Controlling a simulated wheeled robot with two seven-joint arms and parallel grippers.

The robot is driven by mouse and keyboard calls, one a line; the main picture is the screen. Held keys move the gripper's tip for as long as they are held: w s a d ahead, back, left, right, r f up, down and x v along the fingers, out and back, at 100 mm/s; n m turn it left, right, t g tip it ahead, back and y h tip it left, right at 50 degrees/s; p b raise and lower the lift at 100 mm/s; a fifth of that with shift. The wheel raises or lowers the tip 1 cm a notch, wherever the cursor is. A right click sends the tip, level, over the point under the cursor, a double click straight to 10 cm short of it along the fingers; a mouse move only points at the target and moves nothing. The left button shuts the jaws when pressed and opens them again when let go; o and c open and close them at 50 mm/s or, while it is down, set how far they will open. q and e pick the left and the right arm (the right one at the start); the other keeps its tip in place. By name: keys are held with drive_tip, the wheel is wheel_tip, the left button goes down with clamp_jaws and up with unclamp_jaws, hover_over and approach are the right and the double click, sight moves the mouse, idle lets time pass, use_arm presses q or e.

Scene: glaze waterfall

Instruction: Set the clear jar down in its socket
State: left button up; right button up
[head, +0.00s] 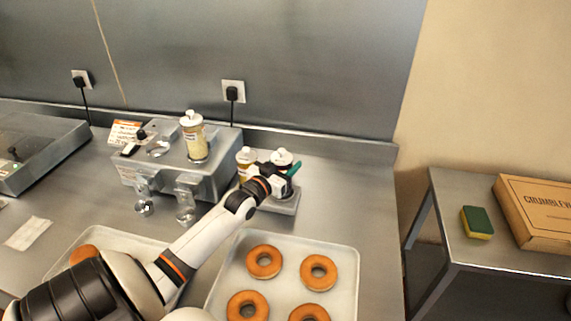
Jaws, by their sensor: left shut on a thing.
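My left gripper (284,180) reaches in over the grey holder (286,208) at the back of the counter. It is shut at a white-capped jar (282,157), whose body looks dark and is mostly hidden by the gripper. I cannot tell whether this is the clear jar, or whether it touches the holder. A white-capped jar with yellow contents (246,159) stands just left of it, partly hidden by my arm. Another white-capped jar, see-through with pale contents (195,139), stands upright on top of the metal machine (219,181). A round socket (158,148) on the machine is empty. My right gripper is not in view.
A tray (350,262) of several ring doughnuts lies in front, with another tray (125,236) partly under my arm. A label card (124,132) stands at the machine's back left. A side table at right holds a sponge (477,222) and a cardboard box (538,208). The counter right of the holder is clear.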

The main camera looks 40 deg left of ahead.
use_arm(q)
drive_tip(key=shift+f+b, duration=0.3)
drive_tip(key=shift+f, duration=0.15)
idle(0.4)
drive_tip(key=o, duration=1.4)
drive_tip(key=shift+c, duration=0.2)
drive_tip(key=shift+f, duration=0.1)
drive_tip(key=shift+s, duration=0.1)
drive_tip(key=s+d+b, duration=0.1)
drive_tip(key=s, duration=1)
drive_tip(key=shift+s+d+b, duration=0.2)
drive_tip(key=shift+s+b, duration=0.2)
